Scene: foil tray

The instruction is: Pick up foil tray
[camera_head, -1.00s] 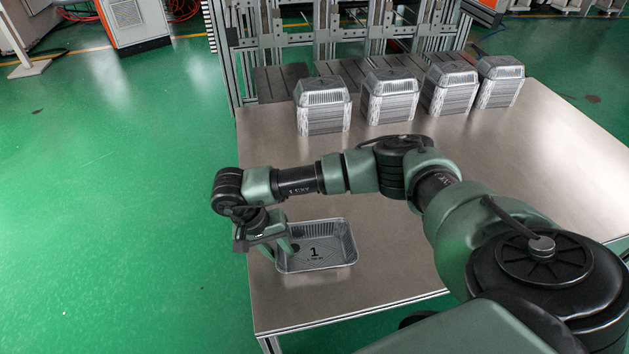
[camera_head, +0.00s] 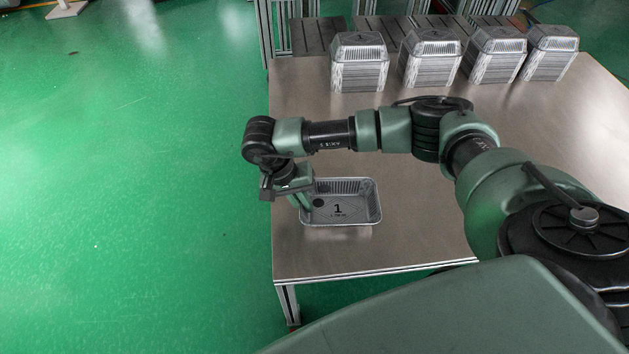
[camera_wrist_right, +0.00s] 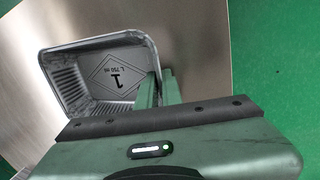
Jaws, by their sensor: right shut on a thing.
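A single silver foil tray (camera_head: 368,212), rectangular with ribbed walls and a "1" printed on its floor, is near the table's left front corner. It is upright and empty. My right gripper (camera_head: 303,201) reaches down at the tray's left wall and is shut on it. In the right wrist view, the fingers (camera_wrist_right: 157,88) close over the right wall of the tray (camera_wrist_right: 62,62), with the printed "1" showing inside. I cannot tell whether the tray rests on the table or is slightly raised. My left gripper is not in view.
The metal table (camera_head: 420,225) has free room around the tray, and its left edge is close to my gripper. Several stacks of foil trays (camera_head: 360,65) stand in a row at the back. Green floor (camera_head: 130,200) lies to the left.

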